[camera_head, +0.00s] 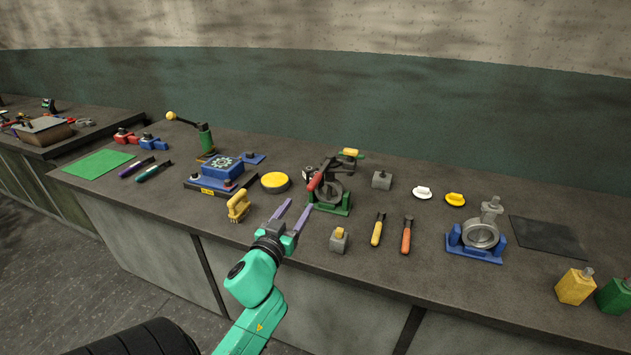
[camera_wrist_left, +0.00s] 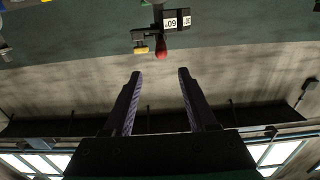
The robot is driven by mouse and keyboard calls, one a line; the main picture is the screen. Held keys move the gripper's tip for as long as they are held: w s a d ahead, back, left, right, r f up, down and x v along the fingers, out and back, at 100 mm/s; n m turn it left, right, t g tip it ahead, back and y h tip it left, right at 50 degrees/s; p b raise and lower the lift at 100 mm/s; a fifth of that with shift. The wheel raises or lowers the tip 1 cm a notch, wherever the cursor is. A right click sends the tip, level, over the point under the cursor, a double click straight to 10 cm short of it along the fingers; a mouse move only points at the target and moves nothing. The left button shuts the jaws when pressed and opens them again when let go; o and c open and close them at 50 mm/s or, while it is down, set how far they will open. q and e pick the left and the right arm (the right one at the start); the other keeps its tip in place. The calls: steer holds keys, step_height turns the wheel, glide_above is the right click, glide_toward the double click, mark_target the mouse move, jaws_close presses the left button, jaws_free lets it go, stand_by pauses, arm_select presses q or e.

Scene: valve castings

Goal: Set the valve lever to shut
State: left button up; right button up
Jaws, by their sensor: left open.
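A valve casting on a green base (camera_head: 328,207) stands near the middle of the bench, with a dark round body. A lever with a red grip (camera_head: 315,182) sticks out from its top toward me. The red grip end (camera_wrist_left: 161,53) also shows in the left wrist view, below a black-and-white marked plate (camera_wrist_left: 177,21). My left gripper (camera_head: 297,208) is open and empty, just in front and left of the valve. In the left wrist view its fingertips (camera_wrist_left: 159,76) are apart, with the red grip beyond them, between their lines. My right gripper is not in view.
A yellow brush (camera_head: 238,207) and a round yellow tin (camera_head: 275,182) lie left of the valve. A small grey block with a yellow top (camera_head: 339,240) and two screwdriver-like tools (camera_head: 377,230) lie to its right. A second casting on a blue base (camera_head: 474,252) stands farther right.

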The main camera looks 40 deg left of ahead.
mark_target(314, 179)
arm_select(q)
steer(key=p+x, duration=0.1)
steer(key=x, duration=1.2)
steer(key=shift+w+a+f, duration=0.1)
steer(key=shift+a+f, duration=0.05)
steer(key=shift+a, duration=0.05)
jaws_close()
stand_by(0.6)
